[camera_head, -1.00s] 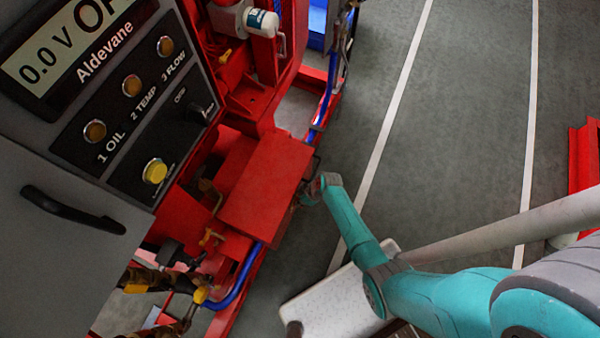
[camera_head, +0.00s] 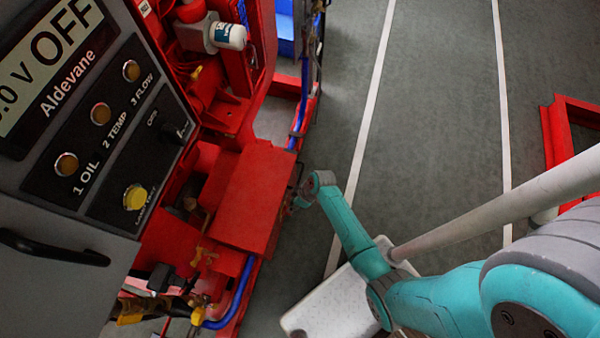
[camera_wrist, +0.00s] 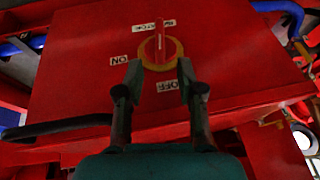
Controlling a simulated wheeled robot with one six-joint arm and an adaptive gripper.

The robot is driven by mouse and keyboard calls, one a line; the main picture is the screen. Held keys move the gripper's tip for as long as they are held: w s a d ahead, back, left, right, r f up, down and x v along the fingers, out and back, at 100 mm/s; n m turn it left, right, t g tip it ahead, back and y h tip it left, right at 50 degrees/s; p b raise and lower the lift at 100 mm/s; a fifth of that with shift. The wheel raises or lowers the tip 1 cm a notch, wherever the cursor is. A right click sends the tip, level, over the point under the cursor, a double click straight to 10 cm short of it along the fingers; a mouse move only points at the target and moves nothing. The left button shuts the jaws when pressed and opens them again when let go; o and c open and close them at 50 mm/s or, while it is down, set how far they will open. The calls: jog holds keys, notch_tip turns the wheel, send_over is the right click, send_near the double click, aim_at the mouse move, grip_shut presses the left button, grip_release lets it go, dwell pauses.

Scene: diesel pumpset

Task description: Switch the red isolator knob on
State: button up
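The red isolator knob (camera_wrist: 159,40) is in the wrist view, on a red box (camera_wrist: 225,60), with a yellow ring (camera_wrist: 171,63) around it. An ON label (camera_wrist: 121,60) is to its left and an OFF label (camera_wrist: 167,86) below it. Its grip looks upright in the picture. My gripper (camera_wrist: 160,72) is open, with its two fingertips apart at the ring's lower left and right; I cannot tell if they touch. In the head view the red box (camera_head: 255,195) shows its top, its knob is hidden, and my gripper (camera_head: 293,203) is partly hidden at its right side.
A control panel (camera_head: 160,130) with indicator lamps and a yellow button (camera_head: 135,197) is at left. A blue pipe (camera_head: 235,300) runs below the box. A red frame (camera_head: 550,140) stands at far right. Clear grey floor (camera_head: 440,120) lies between.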

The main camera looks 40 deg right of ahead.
jog(key=v, duration=0.6)
jog(key=shift+r, duration=0.35)
jog(key=shift+s+d, duration=0.15)
